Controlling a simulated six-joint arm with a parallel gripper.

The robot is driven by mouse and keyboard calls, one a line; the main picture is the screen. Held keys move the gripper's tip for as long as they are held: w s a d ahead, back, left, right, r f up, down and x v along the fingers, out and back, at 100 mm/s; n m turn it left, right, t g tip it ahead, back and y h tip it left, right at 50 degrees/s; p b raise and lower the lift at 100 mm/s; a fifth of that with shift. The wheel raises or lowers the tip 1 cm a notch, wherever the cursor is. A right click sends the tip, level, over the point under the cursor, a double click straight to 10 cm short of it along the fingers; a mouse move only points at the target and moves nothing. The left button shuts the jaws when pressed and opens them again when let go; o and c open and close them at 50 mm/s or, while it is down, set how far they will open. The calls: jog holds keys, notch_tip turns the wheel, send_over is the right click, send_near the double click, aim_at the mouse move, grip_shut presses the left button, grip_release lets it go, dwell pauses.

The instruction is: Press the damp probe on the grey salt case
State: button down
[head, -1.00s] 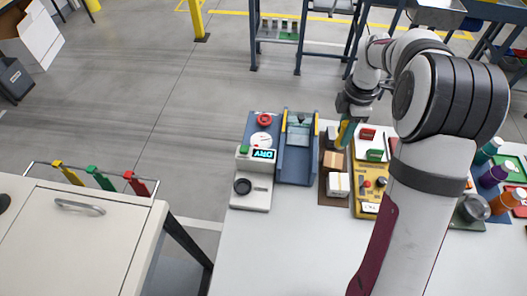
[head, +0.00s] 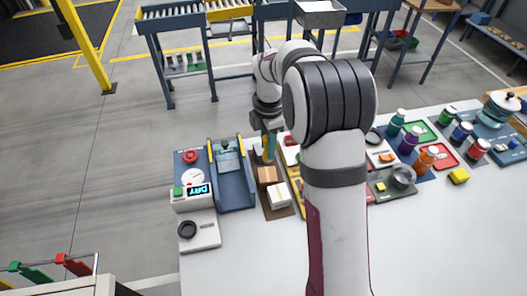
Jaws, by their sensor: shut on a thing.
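My gripper (head: 267,132) hangs past the far end of the brown mat, left of my arm in the head view. It is shut on a slim teal and yellow tool (head: 269,149), seemingly the damp probe, pointing down over the mat. I cannot tell whether its tip touches anything. A brown box (head: 267,175) and a white box (head: 279,195) sit on the mat, nearer than the tool. A display unit (head: 198,191) at the left reads "DRY". I cannot pick out a grey salt case; my arm hides part of the table.
A blue-grey tray (head: 234,190) stands between the display unit and the mat. The near table (head: 430,250) is clear.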

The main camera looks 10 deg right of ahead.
jog(key=w+d, duration=0.1)
jog(key=w, duration=0.9)
jog(key=shift+d+f, duration=0.1)
jog(key=shift+f, duration=2.9)
jog(key=shift+f, duration=0.55)
notch_tip(320, 180, up, 7)
